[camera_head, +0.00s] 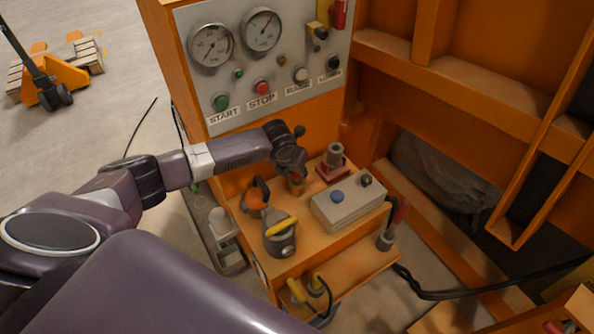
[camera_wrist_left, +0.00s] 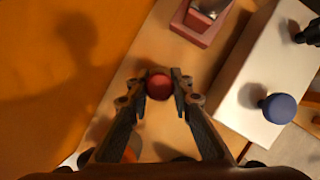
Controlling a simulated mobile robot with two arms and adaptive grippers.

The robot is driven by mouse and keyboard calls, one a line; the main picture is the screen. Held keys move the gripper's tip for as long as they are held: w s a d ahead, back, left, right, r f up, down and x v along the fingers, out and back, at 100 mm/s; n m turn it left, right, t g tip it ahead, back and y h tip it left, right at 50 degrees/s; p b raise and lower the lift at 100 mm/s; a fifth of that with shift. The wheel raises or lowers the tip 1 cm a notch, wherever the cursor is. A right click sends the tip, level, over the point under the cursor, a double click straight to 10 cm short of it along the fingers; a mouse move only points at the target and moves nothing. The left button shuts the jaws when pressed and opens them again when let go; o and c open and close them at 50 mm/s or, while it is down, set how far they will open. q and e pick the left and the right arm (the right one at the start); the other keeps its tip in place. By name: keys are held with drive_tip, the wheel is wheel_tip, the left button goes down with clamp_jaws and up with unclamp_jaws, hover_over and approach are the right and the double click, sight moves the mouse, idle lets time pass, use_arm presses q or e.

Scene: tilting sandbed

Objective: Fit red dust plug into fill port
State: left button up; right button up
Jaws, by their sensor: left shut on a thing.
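My left gripper (camera_head: 296,182) reaches in from the left over the orange cabinet top. In the left wrist view its two fingers (camera_wrist_left: 159,90) are shut on the round red dust plug (camera_wrist_left: 159,86), seen end-on. The gap between plug and surface cannot be judged. A grey upright fitting on a square red base (camera_head: 333,170) stands just right of the gripper; its base also shows at the top of the wrist view (camera_wrist_left: 197,28). I cannot tell whether this fitting is the fill port. My right gripper is not in view.
A grey box with a blue knob (camera_head: 348,207) stands right of the gripper. A grey device with a yellow handle (camera_head: 280,234) and an orange-and-black part (camera_head: 257,197) stand nearer. A gauge and button panel (camera_head: 265,60) rises behind. A black cable (camera_head: 450,293) runs right.

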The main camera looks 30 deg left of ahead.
use_arm(q)
drive_tip(key=shift+f+b, duration=0.65)
drive_tip(key=shift+f, duration=0.45)
drive_tip(key=o, duration=1)
drive_tip(key=shift+r, duration=0.1)
drive_tip(key=v, duration=1.2)
